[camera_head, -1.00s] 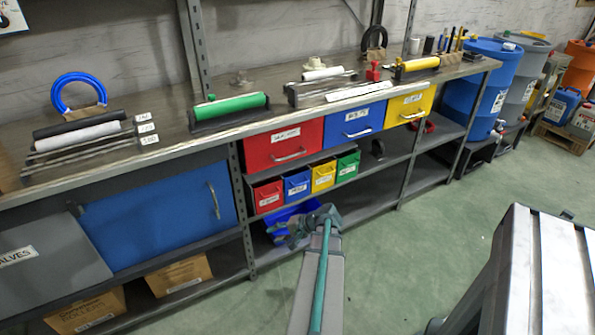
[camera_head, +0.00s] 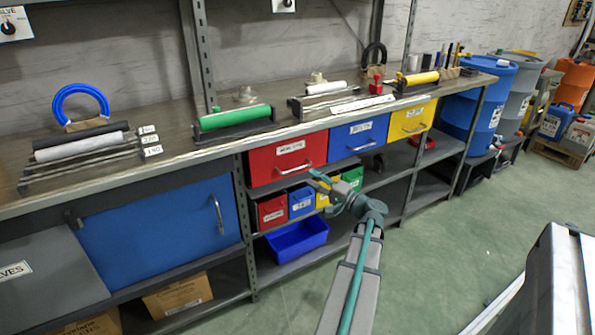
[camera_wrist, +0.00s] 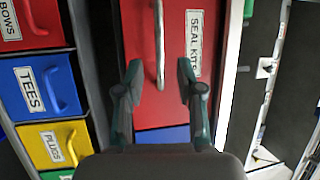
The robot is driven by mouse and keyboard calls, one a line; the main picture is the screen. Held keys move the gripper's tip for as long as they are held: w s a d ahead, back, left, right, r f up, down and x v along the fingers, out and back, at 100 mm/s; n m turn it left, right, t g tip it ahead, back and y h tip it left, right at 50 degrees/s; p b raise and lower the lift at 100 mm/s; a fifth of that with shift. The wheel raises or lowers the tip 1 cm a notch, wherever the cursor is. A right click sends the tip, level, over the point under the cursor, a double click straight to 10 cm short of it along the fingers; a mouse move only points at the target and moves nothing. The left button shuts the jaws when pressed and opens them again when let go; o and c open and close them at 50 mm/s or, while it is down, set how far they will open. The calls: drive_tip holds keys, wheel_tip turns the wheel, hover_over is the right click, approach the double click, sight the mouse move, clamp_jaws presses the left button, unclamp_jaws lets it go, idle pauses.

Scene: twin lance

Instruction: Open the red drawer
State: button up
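The red drawer (camera_head: 278,163) is under the workbench top, left of a blue and a yellow drawer, and its front looks flush with the frame. It has a white label and a silver bar handle (camera_head: 296,169). In the wrist view the red drawer (camera_wrist: 179,105) reads "SEAL KITS". Its handle (camera_wrist: 159,35) runs up the picture, its lower end between my fingertips. My gripper (camera_wrist: 159,75) is open and empty, with one finger on each side of the handle's line. I cannot tell whether it touches the drawer. In the head view my gripper (camera_head: 315,178) is just below and right of the handle.
Small red, blue, yellow and green bins (camera_head: 301,201) sit just below the drawer. A blue tray (camera_head: 297,238) lies on the lower shelf. A green roller (camera_head: 235,117) rests on the bench top (camera_head: 175,140) above. The floor (camera_head: 440,230) in front is clear.

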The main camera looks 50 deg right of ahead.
sight(297, 169)
drive_tip(key=w, duration=0.2)
drive_tip(key=w+r, duration=0.1)
drive_tip(key=w, duration=0.4)
drive_tip(key=shift+r+b, duration=0.15)
drive_tip(key=shift+b, duration=0.15)
clamp_jaws()
